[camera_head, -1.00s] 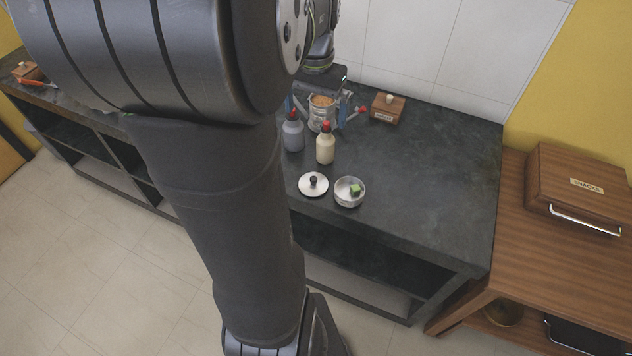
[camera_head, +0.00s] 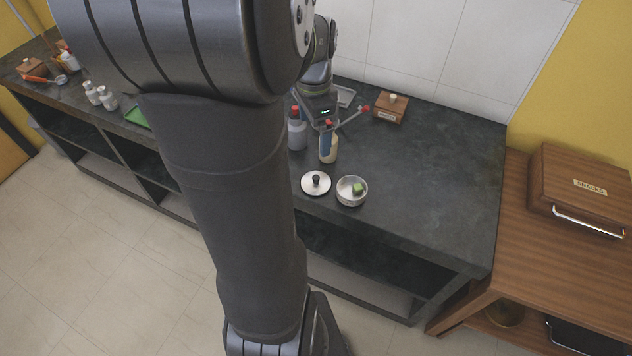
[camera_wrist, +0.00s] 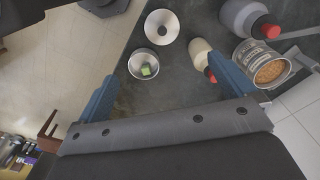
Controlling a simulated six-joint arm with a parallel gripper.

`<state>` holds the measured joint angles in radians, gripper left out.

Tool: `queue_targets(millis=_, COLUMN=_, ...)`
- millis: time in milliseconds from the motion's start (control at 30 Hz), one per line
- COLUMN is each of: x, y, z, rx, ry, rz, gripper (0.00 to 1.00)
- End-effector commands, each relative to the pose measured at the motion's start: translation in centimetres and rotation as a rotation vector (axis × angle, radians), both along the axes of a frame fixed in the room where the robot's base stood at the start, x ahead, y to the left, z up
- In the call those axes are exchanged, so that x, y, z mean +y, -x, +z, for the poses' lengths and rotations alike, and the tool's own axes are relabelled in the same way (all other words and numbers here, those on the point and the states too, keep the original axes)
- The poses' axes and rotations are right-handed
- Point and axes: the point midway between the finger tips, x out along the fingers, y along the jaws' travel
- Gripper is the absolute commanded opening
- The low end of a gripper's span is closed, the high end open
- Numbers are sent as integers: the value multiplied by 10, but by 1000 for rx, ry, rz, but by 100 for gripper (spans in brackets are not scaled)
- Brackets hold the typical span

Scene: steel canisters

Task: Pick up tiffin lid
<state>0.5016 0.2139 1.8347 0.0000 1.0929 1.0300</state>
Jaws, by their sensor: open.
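The tiffin lid (camera_head: 316,183) is a round steel disc with a dark knob, lying flat near the front edge of the dark counter. It also shows at the top of the wrist view (camera_wrist: 162,27). Just right of it in the head view stands a steel bowl (camera_head: 351,198) with a green cube (camera_head: 358,188) inside; the bowl is also in the wrist view (camera_wrist: 142,65). My gripper (camera_wrist: 165,70) is open with nothing between its blue fingers. In the head view it is above the counter, behind the lid and close to the bottles, partly hidden by my arm.
A cream bottle (camera_head: 328,150) and a grey bottle (camera_head: 297,135), both red-capped, stand behind the lid. A steel canister with orange contents (camera_wrist: 268,72) is near them. A wooden box (camera_head: 391,108) sits farther back. The counter's right side is clear.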

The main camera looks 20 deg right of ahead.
Motion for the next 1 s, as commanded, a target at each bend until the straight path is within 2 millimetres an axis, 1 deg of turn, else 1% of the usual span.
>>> queue_targets(millis=100, x=3, y=2, z=-9, rx=2, ry=-1, rz=-139, gripper=99)
queue_targets(millis=200, x=4, y=3, z=-13, rx=1, ry=0, rz=-208, gripper=99)
queue_targets(millis=267, x=4, y=3, z=-16, rx=2, ry=-1, rz=-229, gripper=99)
queue_targets(millis=367, x=5, y=3, z=-28, rx=3, ry=-1, rz=-238, gripper=99)
queue_targets(millis=600, x=5, y=3, z=-78, rx=6, ry=-3, rz=-237, gripper=99)
queue_targets(millis=800, x=4, y=3, z=-115, rx=4, ry=-2, rz=-236, gripper=99)
queue_targets(millis=900, x=4, y=3, z=-127, rx=3, ry=-1, rz=-236, gripper=99)
queue_targets(millis=1000, x=4, y=3, z=-134, rx=2, ry=-1, rz=-236, gripper=99)
